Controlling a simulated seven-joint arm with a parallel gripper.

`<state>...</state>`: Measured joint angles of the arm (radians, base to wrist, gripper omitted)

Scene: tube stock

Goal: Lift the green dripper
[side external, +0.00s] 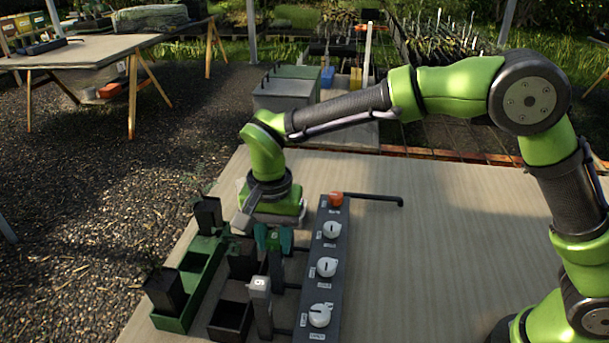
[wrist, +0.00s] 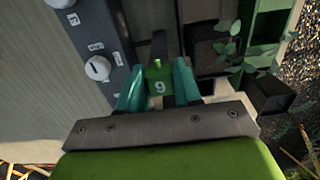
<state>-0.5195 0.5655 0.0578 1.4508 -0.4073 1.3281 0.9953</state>
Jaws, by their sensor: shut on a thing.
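The green dripper (wrist: 159,82), marked with a 9, sits between the two teal fingers of my gripper (wrist: 158,92) in the wrist view. My gripper is shut on its top. In the side external view my gripper (side external: 273,241) is beside the dark control panel, and the fingers mostly hide the green dripper's head. A dark stem shows below them, level with the panel's left edge. I cannot tell whether its foot is clear of its seat. A grey-headed dripper (side external: 260,286) stands upright in front of it, nearer the camera.
The dark panel (side external: 325,265) carries several white knobs and an orange-red cap (side external: 336,199) with a black pipe. Left of my gripper are a green tray (side external: 172,322) with dark pots and a plant, and a dark tray (side external: 231,318). The tabletop (side external: 440,240) right of the panel is clear.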

